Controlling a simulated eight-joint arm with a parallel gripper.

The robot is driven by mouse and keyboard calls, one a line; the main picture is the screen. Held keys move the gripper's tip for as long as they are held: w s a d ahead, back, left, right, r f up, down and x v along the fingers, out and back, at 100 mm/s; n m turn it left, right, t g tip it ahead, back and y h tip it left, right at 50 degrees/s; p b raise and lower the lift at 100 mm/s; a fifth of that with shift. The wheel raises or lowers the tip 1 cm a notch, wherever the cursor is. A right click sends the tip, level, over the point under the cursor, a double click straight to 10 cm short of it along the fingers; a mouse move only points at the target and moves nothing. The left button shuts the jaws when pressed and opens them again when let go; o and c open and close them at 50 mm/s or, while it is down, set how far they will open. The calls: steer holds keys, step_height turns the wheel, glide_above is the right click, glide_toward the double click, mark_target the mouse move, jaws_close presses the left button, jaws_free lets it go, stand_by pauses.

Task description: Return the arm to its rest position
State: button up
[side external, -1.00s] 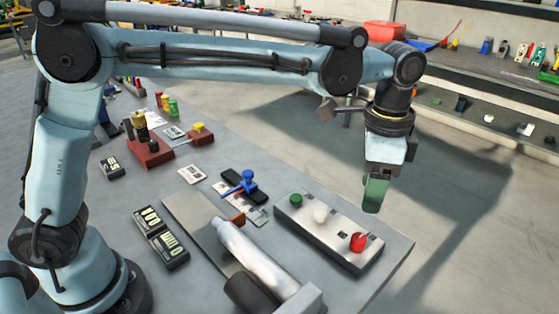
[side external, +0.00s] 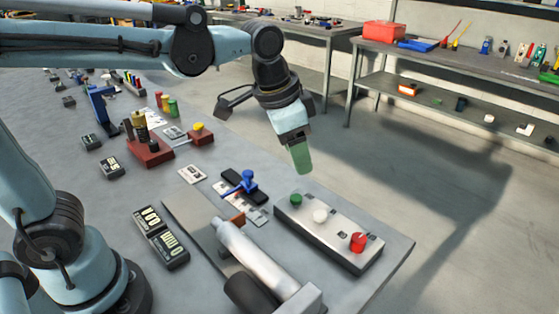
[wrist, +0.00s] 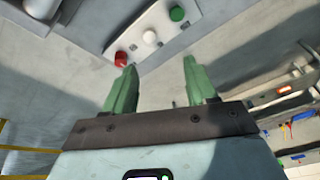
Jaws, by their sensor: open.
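My gripper (side external: 302,160) is in the air above the table, behind the panel with the buttons. It has green fingers and points down, a little tilted. In the wrist view my gripper (wrist: 160,77) shows two green fingers apart with nothing between them. The button panel (side external: 335,238) lies on the table's right part with a green, a white and a red knob. It also shows in the wrist view (wrist: 170,20), beyond the fingertips. My arm reaches across from the left at the top of the side view.
The grey table (side external: 85,190) carries a metal cylinder (side external: 258,258), a blue handle (side external: 246,182), a red block device (side external: 150,150) and two dark counter boxes (side external: 160,238). Shelves with a red box (side external: 384,32) stand at the back right. Open floor lies between them and the table.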

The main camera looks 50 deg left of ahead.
steer(key=s+a+f+n+t, duration=0.3)
steer(key=s+a+f+n, duration=0.1)
steer(key=s+a, duration=0.3)
steer(key=shift+s+a+f+n+t+y, duration=0.4)
steer(key=shift+a+n, duration=0.5)
steer(key=shift+a, duration=0.3)
